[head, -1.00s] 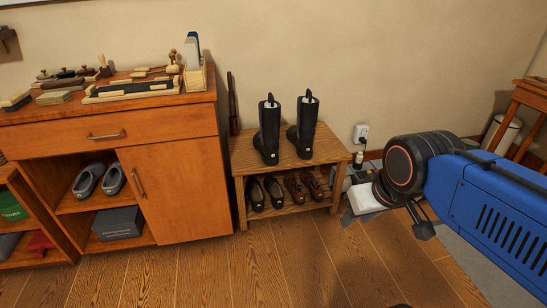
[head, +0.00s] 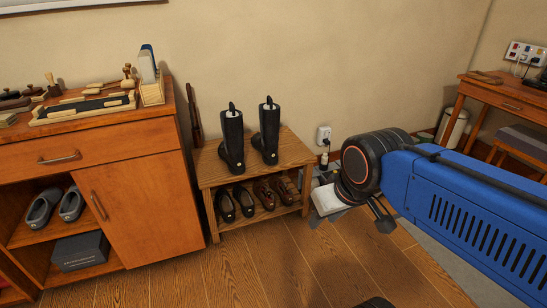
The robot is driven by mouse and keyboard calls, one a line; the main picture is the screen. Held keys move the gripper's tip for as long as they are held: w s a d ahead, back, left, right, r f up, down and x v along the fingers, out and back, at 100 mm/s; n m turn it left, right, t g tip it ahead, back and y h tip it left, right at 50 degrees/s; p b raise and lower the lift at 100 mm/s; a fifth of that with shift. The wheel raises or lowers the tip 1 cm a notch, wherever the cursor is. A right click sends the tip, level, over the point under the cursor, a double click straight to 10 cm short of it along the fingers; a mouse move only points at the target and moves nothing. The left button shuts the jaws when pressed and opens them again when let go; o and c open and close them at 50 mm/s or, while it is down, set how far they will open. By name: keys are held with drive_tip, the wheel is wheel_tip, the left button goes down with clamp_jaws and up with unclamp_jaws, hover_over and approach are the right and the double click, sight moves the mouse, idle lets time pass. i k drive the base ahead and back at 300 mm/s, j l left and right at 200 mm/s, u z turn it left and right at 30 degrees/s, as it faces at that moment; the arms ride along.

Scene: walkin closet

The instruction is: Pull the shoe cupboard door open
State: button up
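The shoe cupboard (head: 75,140) is an orange-brown wooden cabinet at the left. Its door (head: 145,215) is the panel right of the open shelves and looks shut. A metal bar handle (head: 98,206) stands upright near the door's left edge. Above it is a drawer with a metal handle (head: 59,157). My blue arm reaches in from the right edge, well to the right of the cupboard.
A wooden shoe bench (head: 210,172) with tall black boots (head: 232,140) on top and shoes below stands right of the cupboard. Grey shoes (head: 55,206) and a dark box (head: 80,251) sit on the open shelves. A desk (head: 510,95) is far right. Floor in front (head: 255,268) is clear.

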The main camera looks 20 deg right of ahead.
sight(145, 206)
drive_tip(key=i+j+u, duration=0.15)
drive_tip(key=j, duration=0.2)
drive_tip(key=i+j+u, duration=0.15)
drive_tip(key=j, duration=0.2)
drive_tip(key=i+j+u, duration=0.15)
drive_tip(key=j, duration=0.2)
drive_tip(key=i+j+u, duration=0.15)
drive_tip(key=j, duration=0.2)
